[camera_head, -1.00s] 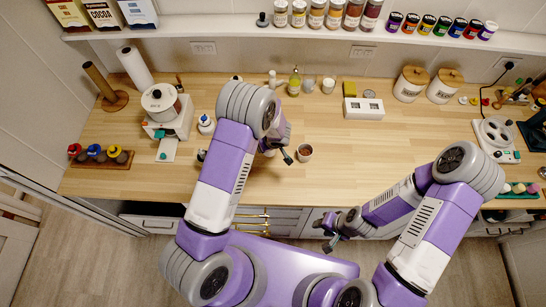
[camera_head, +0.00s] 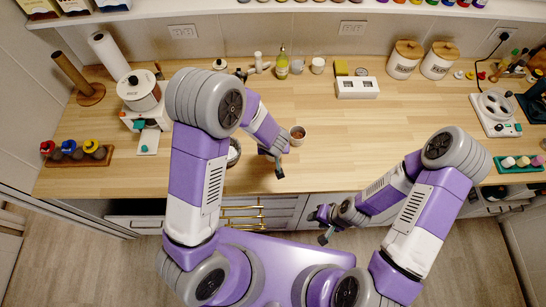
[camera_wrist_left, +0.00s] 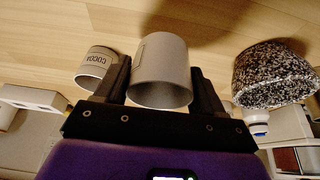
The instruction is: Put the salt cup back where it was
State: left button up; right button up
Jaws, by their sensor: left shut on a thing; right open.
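My left gripper (camera_wrist_left: 160,88) is shut on a plain pale grey cup (camera_wrist_left: 162,70) in the left wrist view; the edge of a label shows on the cup, but no words can be read. My right gripper (camera_head: 325,226) is open and empty, in front of the counter edge.
A black-and-white speckled bowl (camera_wrist_left: 275,75) stands on the other side of the held cup, partly behind my left arm in the head view (camera_head: 234,152). A bottle (camera_head: 282,64) and pale cups (camera_head: 318,65) stand at the back. The counter (camera_head: 350,130) right of the cocoa cup is clear.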

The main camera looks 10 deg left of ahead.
pick_arm(q)
notch_tip(320, 180, down, 4)
jog(key=b, duration=0.2)
jog(key=shift+f+b, duration=0.1)
jog(key=shift+b, duration=0.25)
jog(key=o, duration=1.1)
jog(key=shift+f, duration=0.1)
jog(key=p+v, duration=0.6)
jog(key=v, duration=0.6)
jog(key=shift+r, duration=0.2)
